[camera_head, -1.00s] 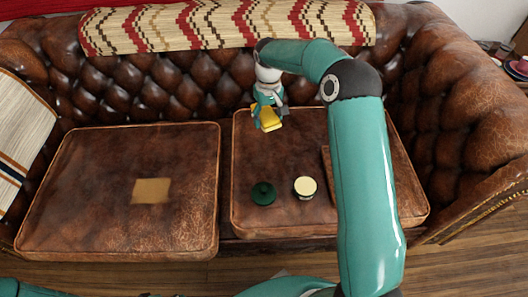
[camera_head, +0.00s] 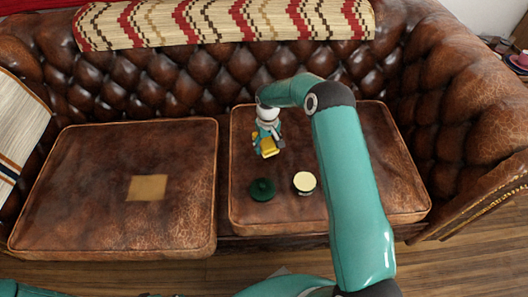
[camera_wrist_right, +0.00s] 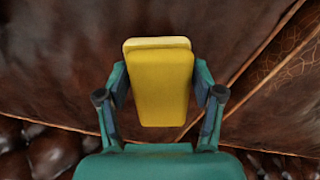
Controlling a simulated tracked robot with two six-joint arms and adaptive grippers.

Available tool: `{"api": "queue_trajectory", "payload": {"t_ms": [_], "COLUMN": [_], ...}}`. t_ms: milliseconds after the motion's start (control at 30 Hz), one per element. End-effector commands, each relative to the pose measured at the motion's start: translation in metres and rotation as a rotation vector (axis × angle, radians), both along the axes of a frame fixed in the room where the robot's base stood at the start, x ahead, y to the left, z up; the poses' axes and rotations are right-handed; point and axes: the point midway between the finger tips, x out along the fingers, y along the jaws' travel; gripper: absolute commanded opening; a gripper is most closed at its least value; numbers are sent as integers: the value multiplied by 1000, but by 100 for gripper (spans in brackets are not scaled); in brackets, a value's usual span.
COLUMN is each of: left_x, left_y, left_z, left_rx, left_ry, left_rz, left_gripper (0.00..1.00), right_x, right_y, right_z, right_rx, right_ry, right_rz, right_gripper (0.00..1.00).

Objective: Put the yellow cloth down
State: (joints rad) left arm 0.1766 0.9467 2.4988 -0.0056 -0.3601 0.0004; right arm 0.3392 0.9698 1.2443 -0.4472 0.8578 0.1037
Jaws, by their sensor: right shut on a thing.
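The yellow cloth (camera_head: 267,152) looks like a small folded block. My right gripper (camera_head: 268,143) is shut on it, over the back left part of the right sofa cushion (camera_head: 400,200). In the right wrist view the cloth (camera_wrist_right: 162,85) sits between the two fingers of the gripper (camera_wrist_right: 160,92), with brown leather behind it. I cannot tell whether the cloth touches the cushion. My left gripper is not in view.
A dark green round thing (camera_head: 262,189) and a cream-topped round tin (camera_head: 304,182) stand on the right cushion, in front of the cloth. A flat tan square (camera_head: 147,188) lies on the left cushion (camera_head: 80,180), which is otherwise clear. A patterned throw (camera_head: 220,22) covers the backrest.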

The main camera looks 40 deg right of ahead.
Motion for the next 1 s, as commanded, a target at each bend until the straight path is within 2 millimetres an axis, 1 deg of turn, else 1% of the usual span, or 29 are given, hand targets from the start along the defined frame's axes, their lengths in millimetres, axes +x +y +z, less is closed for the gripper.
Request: {"api": "queue_trajectory", "payload": {"t_ms": [33, 100, 200, 433, 533, 567, 700, 1000], "left_x": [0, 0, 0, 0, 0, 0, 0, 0], "left_y": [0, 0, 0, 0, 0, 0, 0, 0], "left_z": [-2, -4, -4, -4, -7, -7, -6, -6], "left_rx": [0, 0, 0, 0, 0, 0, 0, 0], "left_ry": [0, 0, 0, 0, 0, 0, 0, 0], "left_rz": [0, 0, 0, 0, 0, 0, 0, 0], "left_gripper": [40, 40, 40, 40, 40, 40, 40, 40], "right_x": [-1, -1, 0, 0, 0, 0, 0, 0], "right_y": [0, 0, 0, 0, 0, 0, 1, 1], "right_z": [-11, -21, -30, -30, -33, -33, -32, -32], "right_rx": [1, 1, 0, 0, 0, 0, 0, 0], "right_ry": [3, 2, 1, 0, 0, 0, 0, 1], "right_rz": [0, -1, 0, 0, 1, 1, 1, 2], "right_gripper": [29, 29, 29, 29, 29, 68, 92, 92]}}
